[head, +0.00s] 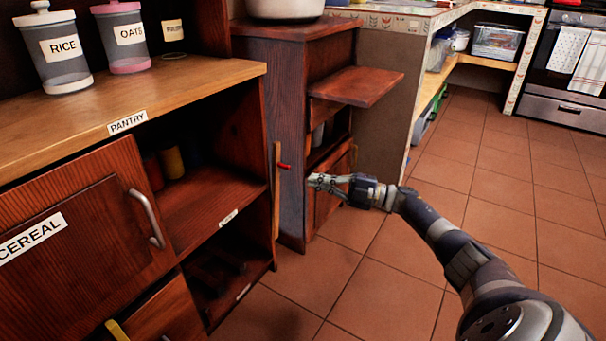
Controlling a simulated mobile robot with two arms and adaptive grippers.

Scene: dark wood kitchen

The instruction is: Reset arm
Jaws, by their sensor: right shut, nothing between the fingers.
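My right gripper (323,183) is in the middle of the head view, its arm coming in from the lower right. It is shut and empty. It points left, in front of the dark wood cabinet (287,120) and near a small red object (284,166) on an upright wooden edge. I cannot tell whether it touches anything. My left gripper is not in the head view.
On the left, the pantry unit (170,85) has open shelves and a cereal door (75,225). Rice (58,50) and oats (124,38) canisters stand on top. A wooden board (358,85) juts from the dark cabinet. Tiled floor (480,190) is clear on the right.

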